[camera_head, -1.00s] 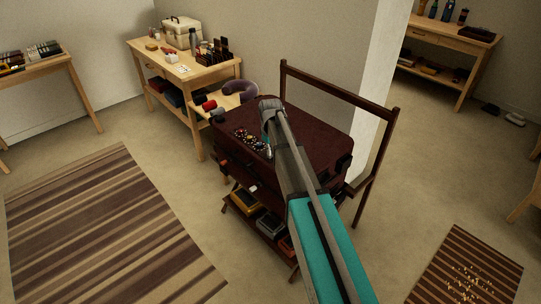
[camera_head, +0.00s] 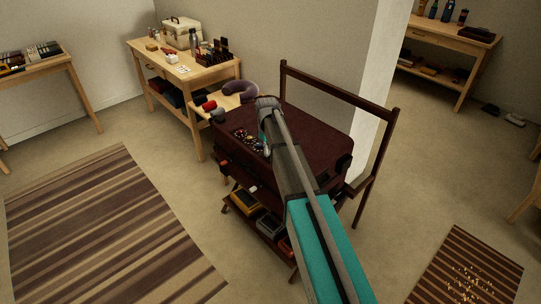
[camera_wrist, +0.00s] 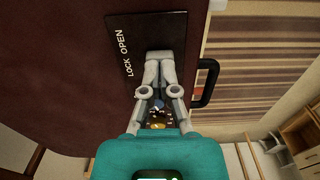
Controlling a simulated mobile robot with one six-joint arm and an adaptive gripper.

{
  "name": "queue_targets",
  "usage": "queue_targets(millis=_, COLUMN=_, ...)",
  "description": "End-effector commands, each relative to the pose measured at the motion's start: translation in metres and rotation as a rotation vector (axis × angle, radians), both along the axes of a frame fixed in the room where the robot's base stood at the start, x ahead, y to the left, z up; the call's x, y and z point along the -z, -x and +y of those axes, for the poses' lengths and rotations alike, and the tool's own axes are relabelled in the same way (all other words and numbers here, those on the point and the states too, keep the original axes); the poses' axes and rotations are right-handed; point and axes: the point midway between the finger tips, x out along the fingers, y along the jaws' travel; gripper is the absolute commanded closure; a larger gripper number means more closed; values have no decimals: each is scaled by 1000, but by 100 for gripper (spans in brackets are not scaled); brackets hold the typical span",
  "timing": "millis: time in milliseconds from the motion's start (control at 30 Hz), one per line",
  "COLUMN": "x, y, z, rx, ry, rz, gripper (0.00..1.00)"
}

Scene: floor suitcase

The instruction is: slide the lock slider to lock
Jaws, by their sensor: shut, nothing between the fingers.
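The dark maroon suitcase (camera_head: 322,128) lies on a wooden rack in the head view; its surface also fills much of the wrist view (camera_wrist: 60,90). A black lock plate (camera_wrist: 140,36) on it carries the words LOCK and OPEN in white, with OPEN nearer the top of the picture. My gripper (camera_wrist: 160,62) is shut and empty, its fingertips over the plate beside the lettering. The lock slider cannot be made out; the fingers cover that part of the plate. Whether the fingertips touch anything is unclear. In the head view my arm hides the lock.
A black handle (camera_wrist: 208,84) stands out from the suitcase, right of my fingers. The rack's tall wooden frame (camera_head: 340,88) rises behind. A loaded wooden table (camera_head: 190,70) stands back left. Striped rugs (camera_head: 105,235) lie on open floor.

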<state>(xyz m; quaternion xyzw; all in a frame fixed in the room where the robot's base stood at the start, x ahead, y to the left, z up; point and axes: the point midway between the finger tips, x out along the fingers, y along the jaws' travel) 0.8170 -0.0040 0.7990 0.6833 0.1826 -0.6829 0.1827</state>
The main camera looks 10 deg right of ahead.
Motion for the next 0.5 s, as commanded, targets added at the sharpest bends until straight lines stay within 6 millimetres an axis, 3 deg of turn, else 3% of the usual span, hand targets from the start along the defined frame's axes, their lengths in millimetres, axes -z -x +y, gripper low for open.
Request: queue_targets(millis=500, x=0, y=-10, z=6, rx=-1, ry=0, rz=0, gripper=100)
